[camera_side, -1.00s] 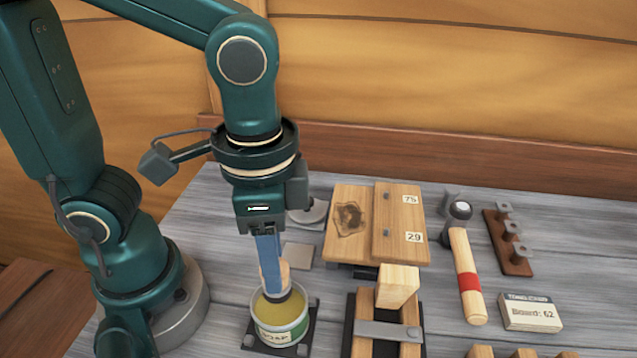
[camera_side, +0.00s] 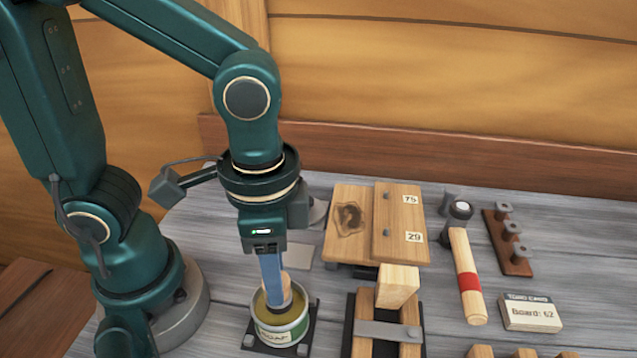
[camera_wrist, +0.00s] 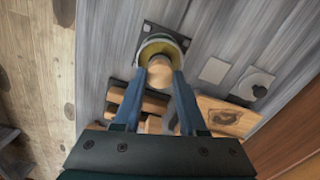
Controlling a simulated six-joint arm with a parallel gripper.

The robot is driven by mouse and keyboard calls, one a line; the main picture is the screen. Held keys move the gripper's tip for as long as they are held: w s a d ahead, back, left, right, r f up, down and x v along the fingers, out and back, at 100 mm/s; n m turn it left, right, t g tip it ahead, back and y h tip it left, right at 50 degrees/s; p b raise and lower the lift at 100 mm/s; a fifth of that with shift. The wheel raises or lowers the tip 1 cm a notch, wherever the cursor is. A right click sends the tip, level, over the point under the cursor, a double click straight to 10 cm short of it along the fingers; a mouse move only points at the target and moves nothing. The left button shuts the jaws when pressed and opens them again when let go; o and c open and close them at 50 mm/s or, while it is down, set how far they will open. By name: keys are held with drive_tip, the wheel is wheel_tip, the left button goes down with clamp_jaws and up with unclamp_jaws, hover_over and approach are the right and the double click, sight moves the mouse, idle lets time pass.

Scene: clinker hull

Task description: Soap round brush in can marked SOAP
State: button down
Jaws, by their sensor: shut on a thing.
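The can (camera_side: 283,325) is a light tin with a green label band and yellow contents, and its lettering is only partly readable. It stands on a dark square plate at the front centre in the side view. My gripper (camera_side: 275,290) points down over it, shut on the wooden handle of the round brush (camera_side: 287,284). The brush's lower end is inside the can's mouth, so its bristles are hidden. In the wrist view the brush's round wooden top (camera_wrist: 160,72) sits between the blue fingers, with the can (camera_wrist: 178,42) around it.
Right of the can, a clamp (camera_side: 388,331) holds wooden pieces. Behind it lie boards marked 75 and 29 (camera_side: 398,225). A grey square (camera_side: 299,257) lies behind the can.

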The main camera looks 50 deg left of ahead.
drive_tip(key=shift+f, duration=0.6)
idle(1.3)
drive_tip(key=shift+r, duration=3.55)
